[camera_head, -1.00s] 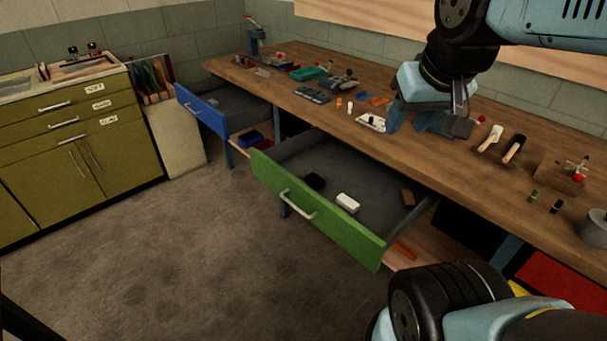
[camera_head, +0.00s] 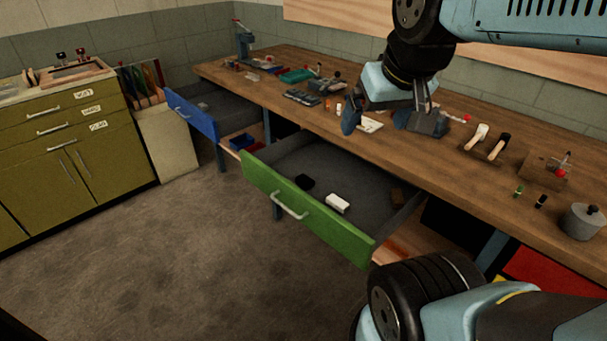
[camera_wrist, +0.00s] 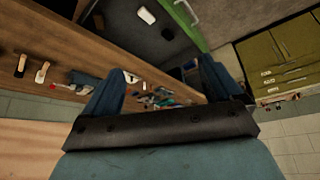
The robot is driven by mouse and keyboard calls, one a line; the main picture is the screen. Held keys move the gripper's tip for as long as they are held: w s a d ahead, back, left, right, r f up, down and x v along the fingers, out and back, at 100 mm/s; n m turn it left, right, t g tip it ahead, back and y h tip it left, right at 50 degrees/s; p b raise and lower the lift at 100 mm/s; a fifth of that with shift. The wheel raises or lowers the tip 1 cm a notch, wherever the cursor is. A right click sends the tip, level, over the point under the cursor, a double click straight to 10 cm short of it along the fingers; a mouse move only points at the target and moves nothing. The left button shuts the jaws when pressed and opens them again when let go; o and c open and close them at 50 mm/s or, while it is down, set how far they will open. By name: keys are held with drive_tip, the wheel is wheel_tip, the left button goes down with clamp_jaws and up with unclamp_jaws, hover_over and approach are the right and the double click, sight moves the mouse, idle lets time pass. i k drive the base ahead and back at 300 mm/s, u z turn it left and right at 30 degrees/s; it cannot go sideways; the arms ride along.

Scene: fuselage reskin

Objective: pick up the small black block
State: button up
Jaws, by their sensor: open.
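The small black block (camera_head: 305,182) lies in the open green drawer (camera_head: 300,213), on the left side of its grey floor. It also shows in the wrist view (camera_wrist: 168,34) as a small dark shape. My gripper (camera_head: 388,118) is open and empty, above the workbench, up and to the right of the black block and well apart from it. In the wrist view, its two blue fingers (camera_wrist: 165,72) are spread wide with nothing between them close by.
A white block (camera_head: 338,204) and a brown block (camera_head: 397,195) share the green drawer. A blue drawer (camera_head: 192,116) stands open at left. Tools and small parts crowd the workbench (camera_head: 440,170). The floor (camera_head: 150,260) before the drawers is clear.

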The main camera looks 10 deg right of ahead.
sight(304, 180)
drive_tip(key=z, duration=0.05)
drive_tip(key=k, duration=0.5)
drive_tip(key=u, duration=1)
drive_tip(key=i, duration=0.7)
drive_tip(key=z, duration=0.6)
